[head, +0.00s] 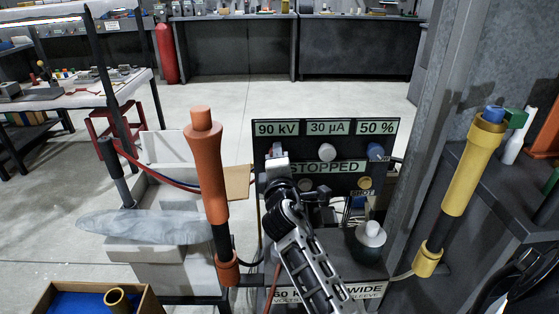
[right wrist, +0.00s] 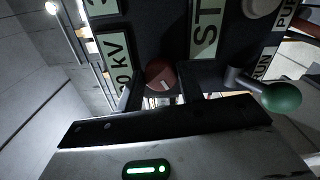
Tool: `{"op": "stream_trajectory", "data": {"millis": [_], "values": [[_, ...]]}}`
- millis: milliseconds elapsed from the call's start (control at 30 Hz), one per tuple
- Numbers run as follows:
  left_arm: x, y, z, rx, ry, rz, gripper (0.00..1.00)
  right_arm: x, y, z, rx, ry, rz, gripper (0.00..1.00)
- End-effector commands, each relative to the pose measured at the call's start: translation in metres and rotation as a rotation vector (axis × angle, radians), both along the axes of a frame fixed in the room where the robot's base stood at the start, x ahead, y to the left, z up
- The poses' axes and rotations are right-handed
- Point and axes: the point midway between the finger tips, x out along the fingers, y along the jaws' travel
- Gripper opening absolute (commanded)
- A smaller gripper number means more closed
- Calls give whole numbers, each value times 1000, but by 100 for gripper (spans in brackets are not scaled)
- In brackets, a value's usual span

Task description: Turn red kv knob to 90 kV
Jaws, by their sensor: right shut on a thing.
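The control panel (head: 339,149) stands upright in the middle of the head view. Its top row reads "90 kV" (head: 277,128), "30 µA" and "50 %", with "STOPPED" below. The red kV knob (right wrist: 161,74) shows in the right wrist view under the "90 kV" display (right wrist: 112,62). My right gripper (head: 278,163) is at the panel's left side and hides the knob in the head view. In the right wrist view its dark fingers (right wrist: 160,88) are shut on the red knob, one on each side. My left gripper is not in view.
A white knob (head: 327,152) and a blue knob (head: 375,151) sit right of the gripper. A green-ended lever (right wrist: 280,97) shows close by. A white-capped container (head: 370,240) stands below the panel.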

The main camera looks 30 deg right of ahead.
Motion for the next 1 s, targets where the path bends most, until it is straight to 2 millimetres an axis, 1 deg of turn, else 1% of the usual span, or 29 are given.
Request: {"op": "stream_trajectory", "data": {"millis": [233, 267, 300, 333, 800, 900, 1000], "values": [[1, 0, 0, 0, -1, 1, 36, 0, 0, -1, 2, 3, 0, 15], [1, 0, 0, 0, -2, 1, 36, 0, 0, -1, 2, 3, 0, 40], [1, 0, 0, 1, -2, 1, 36, 0, 0, -1, 1, 3, 0, 51], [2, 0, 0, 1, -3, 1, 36, 0, 0, -1, 1, 3, 0, 58], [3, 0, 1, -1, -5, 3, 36, 0, 0, 0, -11, 8, 0, 58], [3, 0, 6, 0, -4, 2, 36, 0, 0, 2, -70, 44, 1, 58], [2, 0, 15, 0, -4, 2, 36, 0, 0, 5, -201, 123, 1, 58]]}}
